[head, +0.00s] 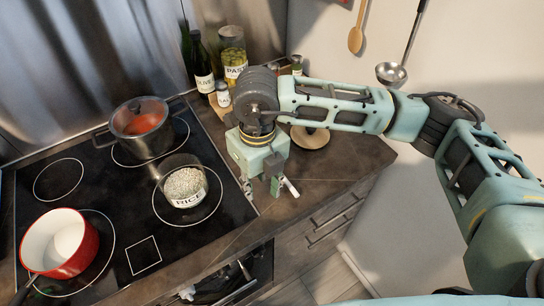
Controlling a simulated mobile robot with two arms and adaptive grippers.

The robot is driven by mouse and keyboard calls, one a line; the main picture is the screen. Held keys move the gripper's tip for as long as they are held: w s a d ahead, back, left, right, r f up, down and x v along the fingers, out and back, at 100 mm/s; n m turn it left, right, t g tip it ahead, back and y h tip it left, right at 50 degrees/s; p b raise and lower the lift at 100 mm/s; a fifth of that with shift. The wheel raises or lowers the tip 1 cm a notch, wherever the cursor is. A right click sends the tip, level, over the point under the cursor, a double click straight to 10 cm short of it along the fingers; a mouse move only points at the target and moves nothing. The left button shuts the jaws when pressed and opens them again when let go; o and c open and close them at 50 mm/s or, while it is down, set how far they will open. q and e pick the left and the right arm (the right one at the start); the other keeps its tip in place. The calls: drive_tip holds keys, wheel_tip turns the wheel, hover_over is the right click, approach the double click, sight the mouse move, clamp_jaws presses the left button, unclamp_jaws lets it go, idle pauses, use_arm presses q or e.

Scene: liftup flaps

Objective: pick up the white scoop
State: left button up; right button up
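The white scoop (291,187) shows only as a short pale piece on the counter area, just right of my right gripper's fingers; the rest is hidden behind the gripper. My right gripper (264,187) points down over the counter, close beside the scoop. Whether its fingers touch or hold the scoop cannot be told from this angle. My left gripper is not in view.
A glass jar of rice (184,185), a lidded pot (142,128) and a red pan (61,243) stand on the black cooktop. Bottles (202,66) and a pasta jar (232,52) stand behind. A round wooden item (310,137) lies under my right arm. The counter's right end is mostly clear.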

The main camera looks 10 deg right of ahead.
sight(287, 182)
drive_tip(key=w+d+m+t+h, duration=0.1)
drive_tip(key=w+d+h, duration=0.25)
drive_tip(key=d, duration=0.25)
drive_tip(key=shift+y, duration=0.55)
drive_tip(key=f+p, duration=0.1)
drive_tip(key=d+f+p, duration=0.1)
drive_tip(key=f, duration=0.1)
drive_tip(key=f+p, duration=0.1)
drive_tip(key=f, duration=0.1)
drive_tip(key=shift+s+d+f, duration=0.1)
drive_tip(key=shift+d, duration=0.15)
drive_tip(key=shift+f, duration=0.35)
drive_tip(key=shift+c, duration=0.2)
clamp_jaws()
